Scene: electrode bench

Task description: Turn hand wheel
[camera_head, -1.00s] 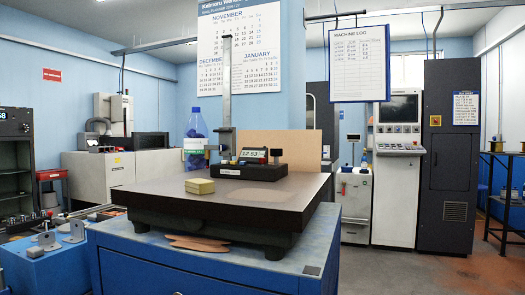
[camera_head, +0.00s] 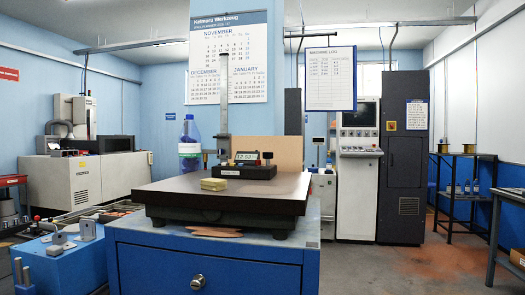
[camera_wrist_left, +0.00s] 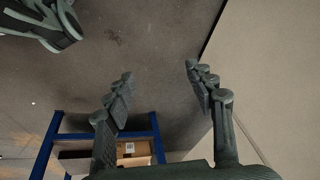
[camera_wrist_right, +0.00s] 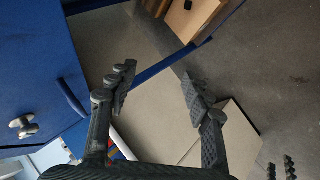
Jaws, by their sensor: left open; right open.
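I cannot make out a clear hand wheel in any view. A round silver knob (camera_head: 198,282) is on the blue cabinet drawer (camera_head: 250,272) in the head view. A metal knob (camera_wrist_right: 22,127) also shows on a blue face at the left of the right wrist view. My left gripper (camera_wrist_left: 160,80) is open and empty, with floor and a pale panel behind it. My right gripper (camera_wrist_right: 157,82) is open and empty, apart from the blue face. Neither gripper shows in the head view.
A control machine (camera_head: 358,175) and dark cabinet (camera_head: 403,160) stand behind. A blue workbench (camera_head: 65,262) is left. Floor (camera_head: 410,265) is free at right.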

